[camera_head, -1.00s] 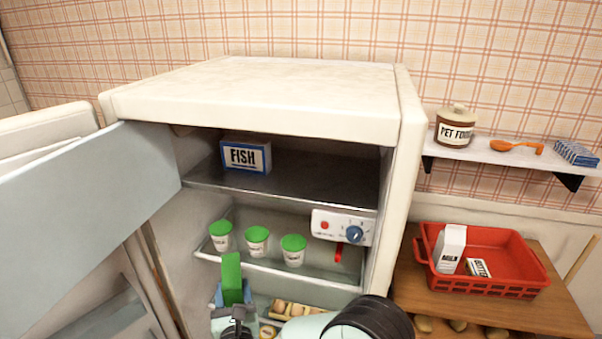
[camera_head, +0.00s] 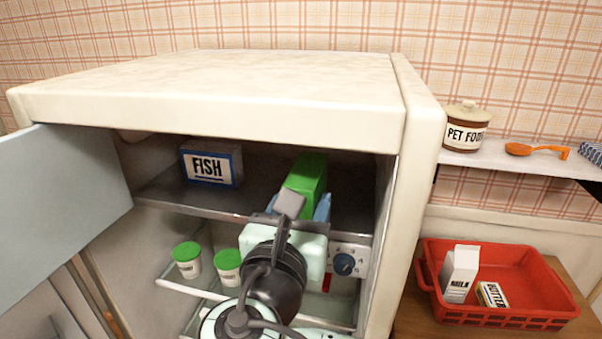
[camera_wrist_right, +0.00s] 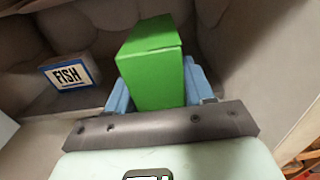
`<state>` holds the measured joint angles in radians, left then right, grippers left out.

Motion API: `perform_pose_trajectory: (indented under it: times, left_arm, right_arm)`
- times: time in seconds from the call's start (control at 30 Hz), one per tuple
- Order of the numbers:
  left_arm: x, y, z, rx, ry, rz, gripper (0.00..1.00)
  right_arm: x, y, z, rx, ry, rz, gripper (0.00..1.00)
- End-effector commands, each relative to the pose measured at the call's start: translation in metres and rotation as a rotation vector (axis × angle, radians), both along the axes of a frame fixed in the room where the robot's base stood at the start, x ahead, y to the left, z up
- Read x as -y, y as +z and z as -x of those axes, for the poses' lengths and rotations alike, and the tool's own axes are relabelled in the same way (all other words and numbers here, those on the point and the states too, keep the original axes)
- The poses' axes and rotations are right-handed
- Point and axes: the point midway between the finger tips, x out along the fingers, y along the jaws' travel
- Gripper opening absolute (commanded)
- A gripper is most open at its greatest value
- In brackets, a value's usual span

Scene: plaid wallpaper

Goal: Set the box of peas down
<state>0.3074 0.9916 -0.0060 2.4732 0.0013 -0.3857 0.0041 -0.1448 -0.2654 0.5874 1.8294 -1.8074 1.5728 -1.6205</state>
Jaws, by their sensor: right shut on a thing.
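The box of peas is a plain green box (camera_head: 307,176) over the fridge's upper metal shelf (camera_head: 165,196), toward its right side. My right gripper (camera_head: 308,205) is shut on it with blue fingers on either side. In the right wrist view the green box (camera_wrist_right: 153,72) stands between the blue fingers (camera_wrist_right: 158,95). My gripper and wrist hide the box's lower part, so I cannot tell whether it touches the shelf. My left gripper does not show.
A fish box (camera_head: 211,165) stands on the same shelf to the left, apart from the green box. White tubs with green lids (camera_head: 187,258) sit below. A control dial (camera_head: 344,264) is under the shelf's right end. The open door (camera_head: 55,205) is left; a red basket (camera_head: 505,318) is right.

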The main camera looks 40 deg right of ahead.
Motion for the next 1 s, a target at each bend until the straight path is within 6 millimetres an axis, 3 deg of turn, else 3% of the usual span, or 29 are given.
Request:
perform_pose_trajectory:
  times: [0.2, 0.33, 0.57, 0.77, 0.87, 1.0]
  left_arm:
    - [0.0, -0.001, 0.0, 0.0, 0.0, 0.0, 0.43]
    - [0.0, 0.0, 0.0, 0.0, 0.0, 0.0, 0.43]
    - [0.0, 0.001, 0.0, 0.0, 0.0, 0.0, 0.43]
    - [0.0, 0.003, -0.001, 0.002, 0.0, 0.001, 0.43]
    - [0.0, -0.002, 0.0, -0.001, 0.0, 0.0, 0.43]
    - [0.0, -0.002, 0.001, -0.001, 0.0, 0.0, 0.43]
  right_arm:
    - [0.048, 0.0, -0.038, 0.001, -0.004, 0.0, 0.07]
    - [0.067, 0.0, -0.054, 0.002, -0.001, 0.001, 0.07]
    - [0.084, 0.001, -0.067, 0.002, 0.0, 0.002, 0.07]
    - [0.11, 0.001, -0.088, 0.002, -0.002, 0.002, 0.07]
    - [0.109, -0.012, -0.088, 0.0, 0.002, 0.003, 0.07]
    - [0.109, -0.015, -0.088, 0.002, 0.001, 0.002, 0.07]
